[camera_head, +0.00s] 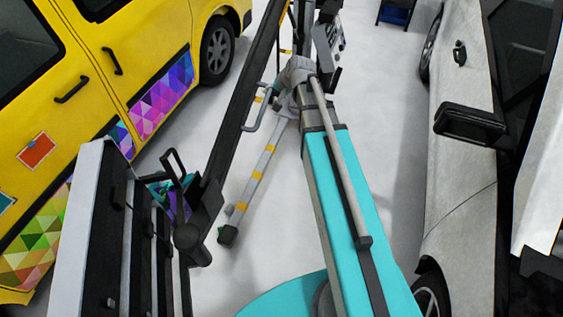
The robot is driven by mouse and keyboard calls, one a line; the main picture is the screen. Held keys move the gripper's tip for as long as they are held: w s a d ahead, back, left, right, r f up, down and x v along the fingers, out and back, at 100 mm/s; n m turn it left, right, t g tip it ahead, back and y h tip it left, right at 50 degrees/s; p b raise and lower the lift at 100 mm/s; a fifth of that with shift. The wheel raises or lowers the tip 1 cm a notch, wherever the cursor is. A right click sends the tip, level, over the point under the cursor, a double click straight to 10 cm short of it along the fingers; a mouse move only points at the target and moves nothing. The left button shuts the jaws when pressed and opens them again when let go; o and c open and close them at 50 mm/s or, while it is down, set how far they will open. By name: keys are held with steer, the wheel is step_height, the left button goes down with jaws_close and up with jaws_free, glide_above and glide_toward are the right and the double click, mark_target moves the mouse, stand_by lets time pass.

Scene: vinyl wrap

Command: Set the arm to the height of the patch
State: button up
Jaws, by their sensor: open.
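A yellow van (90,85) stands on the left. A small orange-red rectangular patch (37,151) with a pale border sits on its side, and part of a teal patch (5,201) shows at the left edge. I cannot tell which one the task means. Multicoloured triangle-pattern wrap panels also lie on the door (162,95) and lower side (38,245). My arm, grey with yellow bands, slants down and left from my teal column.
A dark rack with a pale side panel (85,225) and black bars stands at the lower left, between my view and the van. A silver car (460,200) with a protruding mirror (470,124) is on the right. White floor (270,210) is free between.

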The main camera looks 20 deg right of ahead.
steer(key=s+a+f+n+g+h+b, duration=0.1)
steer(key=s+f+n+g+b, duration=0.1)
steer(key=s+f, duration=0.4)
steer(key=s+a+f+n+g+h+b, duration=0.2)
steer(key=s+f+b, duration=0.5)
steer(key=s, duration=0.7)
steer(key=shift+n+g, duration=0.6)
steer(key=shift+g, duration=0.4)
steer(key=shift+a+f, duration=0.1)
steer(key=w+d+r+m+t+y+p, duration=0.1)
steer(key=w+r+t, duration=0.1)
steer(key=w, duration=0.5)
steer(key=w+d+r+m+t+y+p, duration=0.1)
steer(key=w+d+r+m+t+p, duration=0.1)
steer(key=w, duration=0.6)
steer(key=w+d+r+m+t+y+p, duration=0.1)
steer(key=w+r, duration=0.3)
steer(key=w, duration=0.4)
steer(key=shift+w+d+r+m+t, duration=0.15)
steer(key=shift+w+d+m+t, duration=0.05)
steer(key=shift+d+m+t, duration=0.35)
